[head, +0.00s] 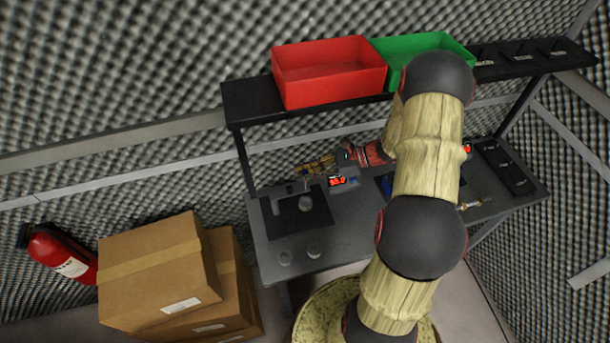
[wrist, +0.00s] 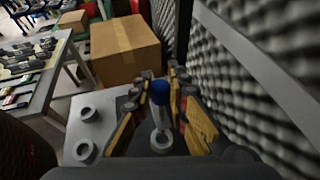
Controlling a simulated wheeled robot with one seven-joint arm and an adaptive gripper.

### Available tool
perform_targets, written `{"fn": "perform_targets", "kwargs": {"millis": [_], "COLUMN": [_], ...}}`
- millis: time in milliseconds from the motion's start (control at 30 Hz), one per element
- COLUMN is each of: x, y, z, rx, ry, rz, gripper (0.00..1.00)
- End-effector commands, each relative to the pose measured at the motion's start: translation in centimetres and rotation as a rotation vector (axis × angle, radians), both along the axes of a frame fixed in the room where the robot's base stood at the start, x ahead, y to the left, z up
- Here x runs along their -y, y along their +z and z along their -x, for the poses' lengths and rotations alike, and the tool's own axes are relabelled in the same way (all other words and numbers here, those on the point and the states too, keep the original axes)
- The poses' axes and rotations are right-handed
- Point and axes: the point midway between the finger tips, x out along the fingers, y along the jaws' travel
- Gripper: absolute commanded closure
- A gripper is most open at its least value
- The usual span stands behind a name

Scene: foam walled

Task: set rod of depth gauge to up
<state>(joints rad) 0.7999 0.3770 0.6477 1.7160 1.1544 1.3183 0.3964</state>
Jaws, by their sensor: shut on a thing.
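The depth gauge (head: 305,201) stands on a black mat at the left of the dark workbench, small and partly covered by my gripper in the head view. Its rod (wrist: 160,88) has a blue top in the wrist view and stands between my yellow fingers. A pale round part (wrist: 160,140) shows below it. My gripper (head: 308,167) reaches in from the right over the gauge; in the wrist view my gripper (wrist: 163,100) is closed around the rod. The exact contact is hard to see.
Two grey round pieces (head: 313,250) sit on the bench front. A red digital display (head: 338,182) stands just right of the gauge. A shelf above holds a red bin (head: 330,70) and a green bin (head: 425,46). Cardboard boxes (head: 160,265) stand left of the bench.

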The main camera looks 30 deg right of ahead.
Motion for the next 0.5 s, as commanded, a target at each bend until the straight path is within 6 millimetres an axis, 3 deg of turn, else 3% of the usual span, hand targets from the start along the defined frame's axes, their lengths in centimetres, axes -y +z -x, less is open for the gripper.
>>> {"fn": "perform_targets", "kwargs": {"millis": [33, 333, 367, 500], "x": [0.02, 0.05, 0.04, 0.04], "y": [0.71, 0.82, 0.84, 0.78], "z": [-0.01, -0.10, -0.10, -0.07], "rx": [0.000, 0.003, 0.003, 0.003], "ry": [-0.001, 0.000, 0.000, 0.000], "rz": [0.000, -0.002, -0.002, -0.002], "gripper": [1.00, 1.00, 0.83, 0.75]}}
